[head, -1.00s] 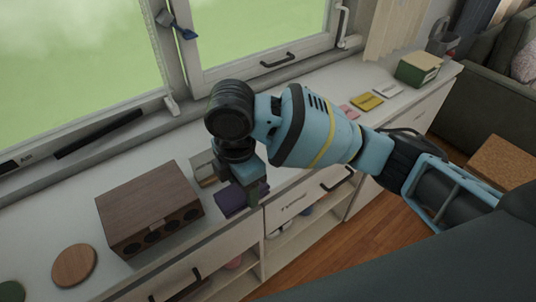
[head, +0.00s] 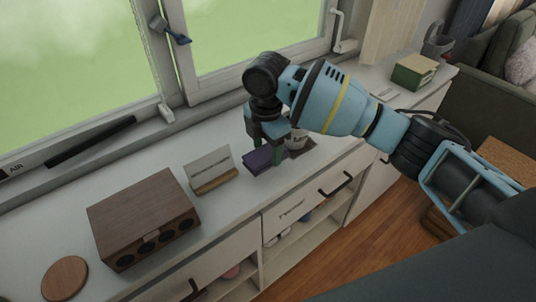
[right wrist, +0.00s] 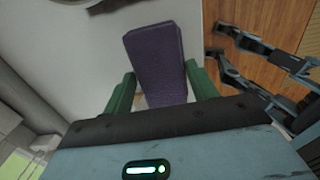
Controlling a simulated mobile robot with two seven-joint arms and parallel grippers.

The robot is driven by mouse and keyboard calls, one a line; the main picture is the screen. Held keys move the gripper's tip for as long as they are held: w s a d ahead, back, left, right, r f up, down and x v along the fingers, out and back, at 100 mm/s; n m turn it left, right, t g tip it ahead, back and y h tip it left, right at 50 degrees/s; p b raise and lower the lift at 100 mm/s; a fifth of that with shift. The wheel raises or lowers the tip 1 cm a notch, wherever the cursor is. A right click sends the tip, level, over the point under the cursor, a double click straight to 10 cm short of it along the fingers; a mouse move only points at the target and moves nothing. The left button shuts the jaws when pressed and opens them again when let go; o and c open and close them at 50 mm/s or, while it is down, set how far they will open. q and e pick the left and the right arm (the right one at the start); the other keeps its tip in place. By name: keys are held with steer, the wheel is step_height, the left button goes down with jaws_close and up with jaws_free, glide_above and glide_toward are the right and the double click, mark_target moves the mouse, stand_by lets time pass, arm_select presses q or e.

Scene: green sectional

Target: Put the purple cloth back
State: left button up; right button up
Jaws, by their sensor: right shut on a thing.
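The purple cloth (head: 257,160) is a folded bundle at the white counter top, right of the small card stand. My right gripper (head: 277,155) points down over it, with its green fingers on the cloth. In the right wrist view the cloth (right wrist: 156,55) lies between the two green fingers, and the gripper (right wrist: 160,88) is shut on it. Whether the cloth touches the counter or hangs just above it I cannot tell. My left gripper is not in view.
A brown wooden box (head: 145,215) and a card on a wooden stand (head: 211,172) are left of the cloth. A round wooden disc (head: 64,278) lies at the front left. A green box (head: 413,71) stands far right.

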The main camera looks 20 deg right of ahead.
mark_target(268, 150)
steer(key=shift+w+d, duration=0.25)
steer(key=shift+w, duration=0.05)
steer(key=shift+f, duration=1.75)
steer(key=o, duration=1.1)
steer(key=shift+f, duration=0.1)
step_height(268, 150, up, 12)
steer(key=shift+r, duration=0.1)
